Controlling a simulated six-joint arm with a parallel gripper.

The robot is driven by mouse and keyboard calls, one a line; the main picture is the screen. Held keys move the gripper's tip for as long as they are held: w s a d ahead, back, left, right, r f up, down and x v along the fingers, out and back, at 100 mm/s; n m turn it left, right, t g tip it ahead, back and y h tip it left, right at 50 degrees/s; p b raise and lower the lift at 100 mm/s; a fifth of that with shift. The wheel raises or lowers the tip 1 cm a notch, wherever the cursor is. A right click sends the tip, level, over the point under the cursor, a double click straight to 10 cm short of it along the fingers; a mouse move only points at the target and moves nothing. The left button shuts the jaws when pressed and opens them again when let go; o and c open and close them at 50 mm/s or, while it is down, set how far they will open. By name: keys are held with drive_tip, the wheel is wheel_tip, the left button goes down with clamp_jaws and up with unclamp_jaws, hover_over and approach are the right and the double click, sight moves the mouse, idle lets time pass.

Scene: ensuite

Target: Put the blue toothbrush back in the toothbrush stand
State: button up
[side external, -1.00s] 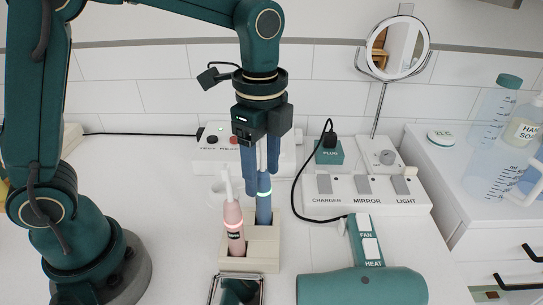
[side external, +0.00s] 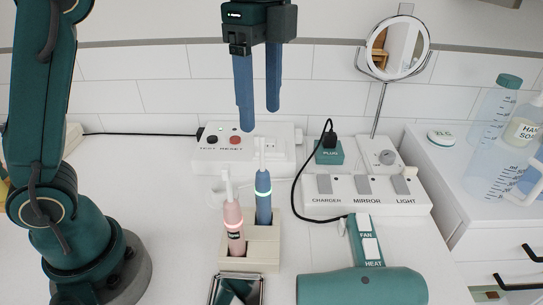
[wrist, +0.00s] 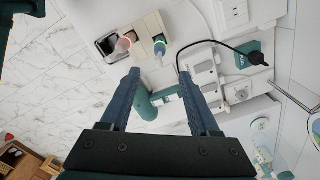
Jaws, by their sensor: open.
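The blue toothbrush (side external: 263,200) stands upright in the right slot of the cream toothbrush stand (side external: 248,263). It also shows in the wrist view (wrist: 159,46), in the stand (wrist: 153,23). A pink toothbrush (side external: 234,227) stands in the stand's other slot, to its left and nearer the camera. My gripper (side external: 260,120) is open and empty, fingers pointing down, well above the toothbrushes and apart from them. In the wrist view its two fingers (wrist: 160,95) are spread with nothing between them.
A teal hair dryer (side external: 362,286) lies right of the stand. A metal-rimmed tray (side external: 237,290) sits in front. A switch panel (side external: 366,190), plug (side external: 329,152) with black cable, and round mirror (side external: 398,47) are at the right. A white box with buttons (side external: 245,148) is behind.

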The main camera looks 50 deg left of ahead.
drive_tip(key=s+a+f+n+t, duration=0.2)
drive_tip(key=s+f+n, duration=0.2)
drive_tip(key=n, duration=0.3)
drive_tip(key=s+a+f+n+t, duration=0.3)
drive_tip(key=s+n, duration=0.3)
drive_tip(key=n, duration=0.2)
drive_tip(key=shift+s+a+f+t, duration=0.25)
drive_tip(key=shift+s+f+t, duration=0.1)
drive_tip(key=shift+f, duration=0.15)
idle(0.5)
